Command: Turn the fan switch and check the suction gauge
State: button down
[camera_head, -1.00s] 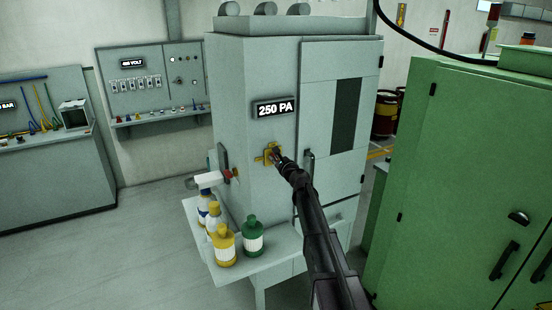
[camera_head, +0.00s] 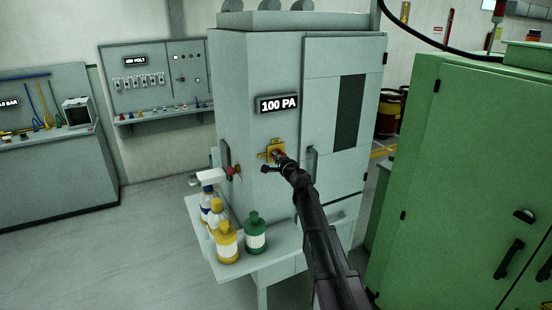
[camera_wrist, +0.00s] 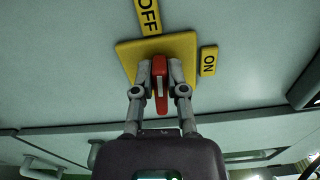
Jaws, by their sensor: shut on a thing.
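The fan switch is a red handle (camera_wrist: 160,85) with a white line, on a yellow plate (camera_wrist: 187,47). My gripper (camera_wrist: 160,70) is shut on the handle, one finger on each side. An OFF label (camera_wrist: 148,15) is above the plate in the wrist view and an ON label (camera_wrist: 209,61) is at its right. The handle's line points nearly toward OFF. In the head view the yellow plate (camera_head: 266,153) is on the grey cabinet, partly hidden by my gripper (camera_head: 280,157). The suction gauge (camera_head: 278,104) above it reads 100 PA.
A low shelf (camera_head: 285,251) at the cabinet's foot holds a yellow bottle (camera_head: 227,245), a green bottle (camera_head: 254,235) and spray bottles. A red valve handle (camera_head: 233,169) sticks out at the cabinet's left side. A green cabinet (camera_head: 470,170) stands close on the right.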

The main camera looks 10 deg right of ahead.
jog(key=shift+f+n, duration=0.1)
jog(key=shift+n, duration=0.5)
jog(key=c, duration=0.7)
grip_release()
jog(key=v, duration=1.2)
